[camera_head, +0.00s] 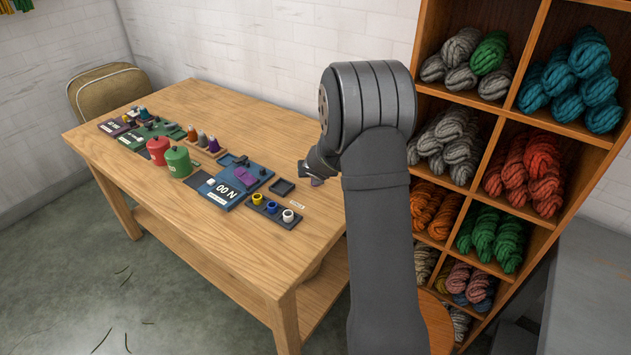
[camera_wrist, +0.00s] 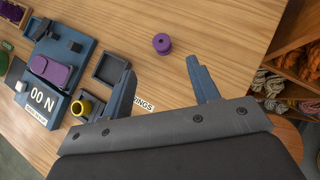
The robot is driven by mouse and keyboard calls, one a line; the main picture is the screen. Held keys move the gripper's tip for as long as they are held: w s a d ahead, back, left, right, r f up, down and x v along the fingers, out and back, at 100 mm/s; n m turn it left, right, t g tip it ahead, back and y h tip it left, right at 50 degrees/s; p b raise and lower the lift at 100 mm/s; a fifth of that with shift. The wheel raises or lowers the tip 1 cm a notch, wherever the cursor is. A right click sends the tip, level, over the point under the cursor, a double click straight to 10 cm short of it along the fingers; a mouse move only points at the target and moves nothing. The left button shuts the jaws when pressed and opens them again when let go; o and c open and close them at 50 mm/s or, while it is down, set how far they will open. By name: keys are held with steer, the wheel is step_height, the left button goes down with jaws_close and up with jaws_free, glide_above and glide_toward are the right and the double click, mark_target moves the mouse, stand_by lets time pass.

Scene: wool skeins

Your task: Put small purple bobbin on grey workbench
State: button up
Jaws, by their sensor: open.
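The small purple bobbin (camera_wrist: 162,43) stands on bare wooden table top in the wrist view, just beyond my fingertips and roughly midway between them. I cannot make it out in the head view, where my arm covers part of the table. My gripper (camera_wrist: 160,69) is open and empty, its two blue-grey fingers spread apart. In the head view only a bit of my gripper (camera_head: 317,180) shows beside the arm, over the table's right part. A plain grey surface (camera_head: 590,270) at the right edge of the head view looks like the grey workbench.
The wooden table (camera_head: 225,245) carries a blue scale (camera_head: 233,187), a dark empty tray (camera_head: 282,187), a strip with several small spools (camera_head: 290,216), and red and green canisters (camera_head: 178,162). A wool shelf (camera_head: 480,185) stands to the right. The table front is clear.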

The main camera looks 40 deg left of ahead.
steer(key=x, duration=0.7)
steer(key=shift+w+a+f, duration=0.15)
steer(key=shift+w+f, duration=0.05)
steer(key=shift+f, duration=0.05)
steer(key=shift+x, duration=2.65)
steer(key=shift+s+f, duration=0.1)
steer(key=shift+f, duration=0.1)
steer(key=c, duration=1.1)
steer(key=shift+r, duration=0.1)
